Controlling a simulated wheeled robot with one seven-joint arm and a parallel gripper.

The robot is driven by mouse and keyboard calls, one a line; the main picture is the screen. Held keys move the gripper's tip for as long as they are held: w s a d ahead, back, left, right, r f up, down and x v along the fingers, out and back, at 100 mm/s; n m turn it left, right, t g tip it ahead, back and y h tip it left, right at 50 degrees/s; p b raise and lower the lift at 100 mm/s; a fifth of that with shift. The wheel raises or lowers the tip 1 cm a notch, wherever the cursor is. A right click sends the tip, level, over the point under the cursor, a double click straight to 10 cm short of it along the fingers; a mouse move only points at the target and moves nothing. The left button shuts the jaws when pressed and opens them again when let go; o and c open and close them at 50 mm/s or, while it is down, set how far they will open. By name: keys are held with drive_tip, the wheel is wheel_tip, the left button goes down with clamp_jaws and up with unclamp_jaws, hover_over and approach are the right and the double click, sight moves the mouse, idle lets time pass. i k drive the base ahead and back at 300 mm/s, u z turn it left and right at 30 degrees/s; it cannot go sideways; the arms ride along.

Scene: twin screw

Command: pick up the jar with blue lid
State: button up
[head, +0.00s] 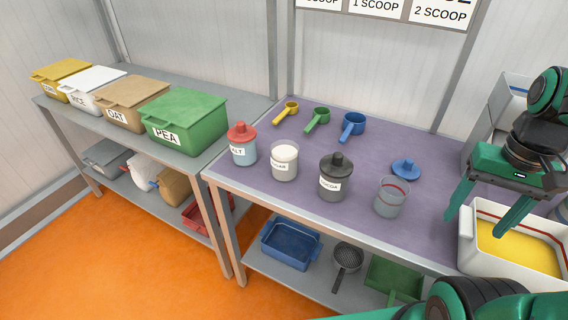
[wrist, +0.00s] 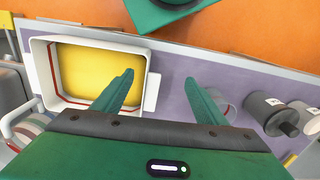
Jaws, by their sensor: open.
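The clear jar (head: 390,198) with a red band stands upright and open-topped on the purple table top. A blue lid (head: 406,169) lies on the table just behind it, apart from the jar. My gripper (head: 484,214) is open and empty, to the right of the jar, above the white tub of yellow contents. In the wrist view, my gripper (wrist: 159,79) has its fingers spread. The jar (wrist: 224,103) shows there just right of the right finger, partly hidden by it. I cannot make out the blue lid in the wrist view.
The white tub (head: 470,249) sits at the table's right. A dark cocoa jar (head: 335,181), a sugar jar (head: 284,165) and a red-lidded salt jar (head: 243,150) stand left of the clear jar. Yellow, green and blue scoops (head: 352,126) lie behind. Labelled bins (head: 185,122) fill the left bench.

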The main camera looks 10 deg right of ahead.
sight(284, 154)
drive_tip(key=z, duration=2.95)
drive_tip(key=k, duration=2.2)
drive_tip(key=u, duration=1.8)
